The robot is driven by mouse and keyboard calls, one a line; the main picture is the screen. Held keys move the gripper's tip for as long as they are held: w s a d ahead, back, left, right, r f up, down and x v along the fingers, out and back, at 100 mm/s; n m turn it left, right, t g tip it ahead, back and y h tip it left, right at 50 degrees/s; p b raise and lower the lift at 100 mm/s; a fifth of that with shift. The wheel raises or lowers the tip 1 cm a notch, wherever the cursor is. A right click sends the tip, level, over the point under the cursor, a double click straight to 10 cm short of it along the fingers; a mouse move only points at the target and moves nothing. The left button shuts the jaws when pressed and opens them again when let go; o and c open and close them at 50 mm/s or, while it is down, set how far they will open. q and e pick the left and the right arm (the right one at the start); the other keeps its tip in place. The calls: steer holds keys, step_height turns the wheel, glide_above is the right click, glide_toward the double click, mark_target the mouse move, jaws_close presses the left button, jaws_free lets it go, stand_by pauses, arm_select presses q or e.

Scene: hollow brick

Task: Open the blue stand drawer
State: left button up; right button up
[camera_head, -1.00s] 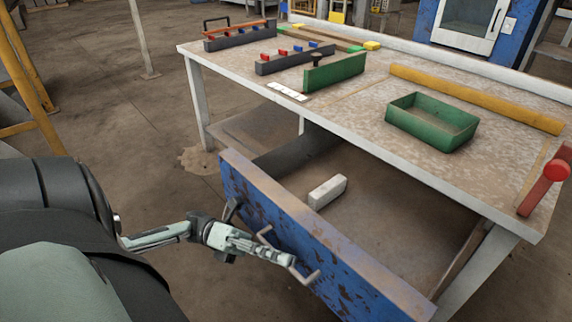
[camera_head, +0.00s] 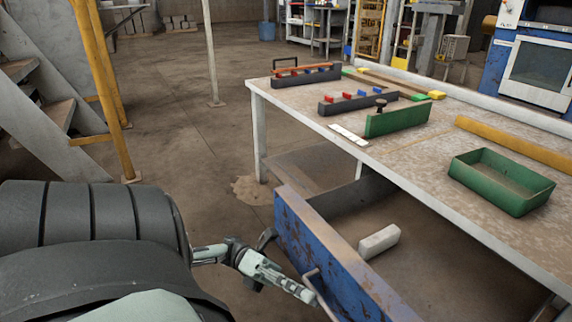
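The blue drawer front (camera_head: 330,262), with worn, rusty paint, stands pulled out from under the workbench (camera_head: 430,185). Its open inside shows, and a pale brick (camera_head: 380,241) lies in it. A metal handle (camera_head: 316,284) sticks out from the drawer front and runs down towards the bottom edge of the view. My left gripper (camera_head: 304,293) is at this handle, its fingertips overlapping it in the picture. Its fingers lie close together, but I cannot tell whether they grip the handle. My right gripper is not in view.
A yellow post (camera_head: 104,90) and stairs stand at left. Floor between them is clear.

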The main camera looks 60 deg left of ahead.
arm_select(q)
steer(key=v, duration=0.7)
steer(key=shift+a, duration=0.25)
steer(key=shift+s, duration=0.1)
